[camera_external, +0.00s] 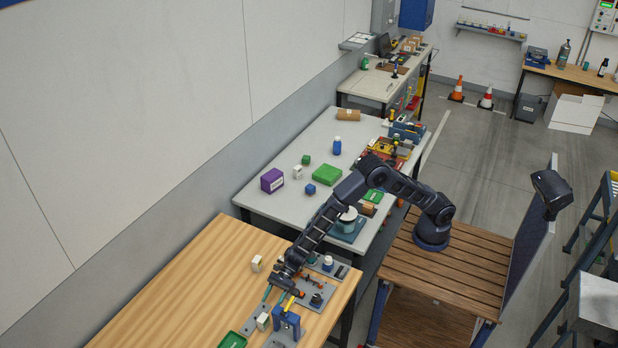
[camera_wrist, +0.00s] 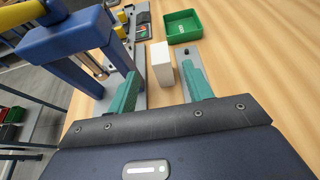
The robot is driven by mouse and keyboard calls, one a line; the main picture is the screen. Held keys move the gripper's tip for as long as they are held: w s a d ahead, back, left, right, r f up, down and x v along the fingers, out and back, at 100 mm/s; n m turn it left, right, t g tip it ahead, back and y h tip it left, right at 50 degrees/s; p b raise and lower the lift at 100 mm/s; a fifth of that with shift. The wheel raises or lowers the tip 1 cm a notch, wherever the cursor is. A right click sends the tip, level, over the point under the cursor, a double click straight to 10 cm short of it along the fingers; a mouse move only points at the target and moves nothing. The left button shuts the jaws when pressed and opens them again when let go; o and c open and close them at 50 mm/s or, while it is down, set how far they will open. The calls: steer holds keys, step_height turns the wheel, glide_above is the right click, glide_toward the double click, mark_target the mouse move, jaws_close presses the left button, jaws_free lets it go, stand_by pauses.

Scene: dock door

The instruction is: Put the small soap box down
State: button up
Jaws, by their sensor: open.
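A small white box (camera_wrist: 161,66), which looks like the soap box, stands upright between the fingertips of my gripper (camera_wrist: 160,72) in the wrist view. The two teal fingers are apart, with a visible gap on the left side of the box; contact on the right is hard to judge. In the external view my gripper (camera_external: 277,299) points down over the near wooden table (camera_external: 190,285). The white box (camera_external: 262,320) shows just below it. Whether its base rests on the wood or on a grey plate is unclear.
A blue frame with a yellow top (camera_wrist: 75,40) stands close to the left finger. A green tray (camera_wrist: 183,26) lies beyond the box. Another white box (camera_external: 256,263) stands on the wood farther back. Bare wood lies to the left in the external view.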

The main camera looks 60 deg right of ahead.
steer(key=v, duration=0.3)
steer(key=shift+d, duration=0.1)
steer(key=w+d+r+n, duration=0.2)
steer(key=d+r+n, duration=0.4)
steer(key=d+r, duration=0.95)
steer(key=s+d+r+n+h, duration=0.2)
steer(key=d+r+n, duration=0.15)
steer(key=d, duration=0.65)
steer(key=s+d+r+n+h, duration=0.15)
steer(key=d+r, duration=0.35)
steer(key=d, duration=0.5)
steer(key=s+d+n+t+h, duration=0.1)
steer(key=s+d+n+h, duration=0.1)
steer(key=s+d, duration=0.5)
steer(key=s+d+r+n+t+h, duration=0.1)
steer(key=s+d+h, duration=0.3)
steer(key=d, duration=1.5)
steer(key=s+d+n+t+h, duration=0.2)
steer(key=s+d+n+h, duration=0.2)
steer(key=s+d, duration=0.7)
steer(key=shift+s+d+r+t, duration=0.25)
steer(key=shift+s+d+t, duration=0.1)
steer(key=shift+d, duration=0.8)
